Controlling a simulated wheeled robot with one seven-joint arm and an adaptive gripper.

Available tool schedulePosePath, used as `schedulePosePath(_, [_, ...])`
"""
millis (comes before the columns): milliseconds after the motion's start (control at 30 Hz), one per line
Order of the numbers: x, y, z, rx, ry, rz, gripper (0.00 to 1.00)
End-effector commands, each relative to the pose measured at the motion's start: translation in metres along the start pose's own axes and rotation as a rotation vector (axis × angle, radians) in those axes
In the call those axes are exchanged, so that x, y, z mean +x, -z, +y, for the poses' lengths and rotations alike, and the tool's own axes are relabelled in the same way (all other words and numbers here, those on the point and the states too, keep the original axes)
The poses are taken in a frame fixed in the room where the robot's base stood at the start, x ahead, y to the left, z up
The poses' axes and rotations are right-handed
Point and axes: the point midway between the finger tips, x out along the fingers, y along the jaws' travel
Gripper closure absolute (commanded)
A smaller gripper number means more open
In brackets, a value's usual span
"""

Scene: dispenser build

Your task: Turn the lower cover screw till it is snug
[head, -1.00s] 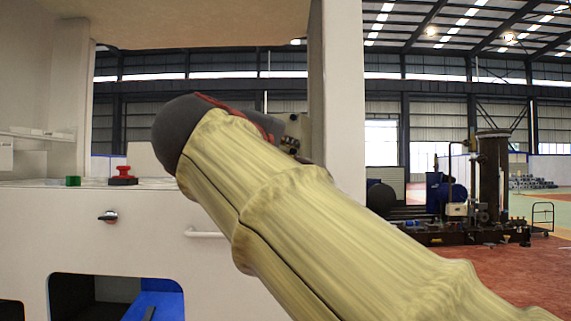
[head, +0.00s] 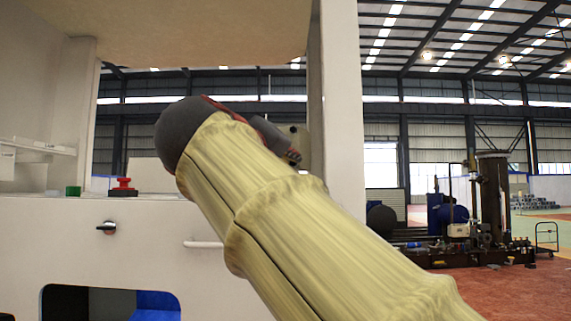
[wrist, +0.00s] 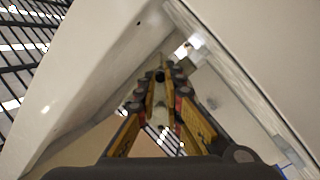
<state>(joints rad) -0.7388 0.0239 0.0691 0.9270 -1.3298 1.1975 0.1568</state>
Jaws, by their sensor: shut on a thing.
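In the wrist view my gripper (wrist: 160,80) has its two fingers closed together at the tips, on a small dark round piece (wrist: 160,74). It looks like a screw head, but it is too small to tell for sure. A white panel (wrist: 95,85) slants along the left, with a small dark hole (wrist: 138,22) near its upper edge.
A pale wall (wrist: 265,50) stands close on the right in the wrist view. Open red floor lies at far right.

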Motion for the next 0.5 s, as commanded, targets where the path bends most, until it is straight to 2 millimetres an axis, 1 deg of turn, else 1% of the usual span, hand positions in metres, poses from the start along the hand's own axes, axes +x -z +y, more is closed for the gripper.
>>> schedulePosePath(33, [0.0013, -0.0022, -0.0056, -0.005, 0.005, -0.008, 1.0])
schedulePosePath(167, [0.0013, -0.0023, -0.0059, -0.006, 0.006, -0.008, 1.0])
schedulePosePath(200, [0.0014, -0.0023, -0.006, -0.006, 0.006, -0.008, 0.9])
schedulePosePath(500, [0.0008, -0.0013, -0.0034, -0.005, 0.003, -0.004, 0.73])
